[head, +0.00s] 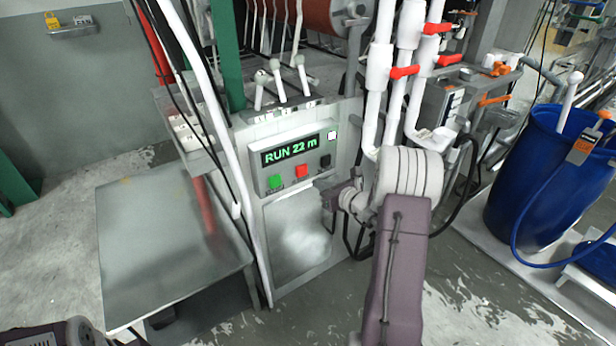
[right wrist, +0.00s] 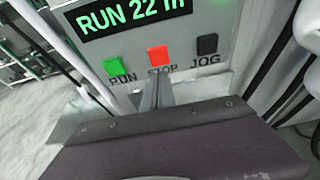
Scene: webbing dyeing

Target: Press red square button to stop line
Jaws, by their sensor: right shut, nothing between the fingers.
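The red square button (head: 301,171) is on the front of the grey control panel, between a green button (head: 275,182) and a black one (head: 325,161). In the right wrist view the red button (right wrist: 158,55) has the label STOP below it, partly covered by my fingers. My right gripper (head: 328,196) is shut and empty, just below and right of the red button in the head view. In the right wrist view its fingertips (right wrist: 157,76) point at the button's lower edge; a small gap seems to show. Only part of my left arm shows at bottom left.
The panel's display (head: 290,150) reads RUN 22 m in green. Levers (head: 280,82) stand above the panel, and white pipes (head: 378,85) run to its right. A grey table (head: 165,240) stands at left, a blue barrel (head: 540,170) at right.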

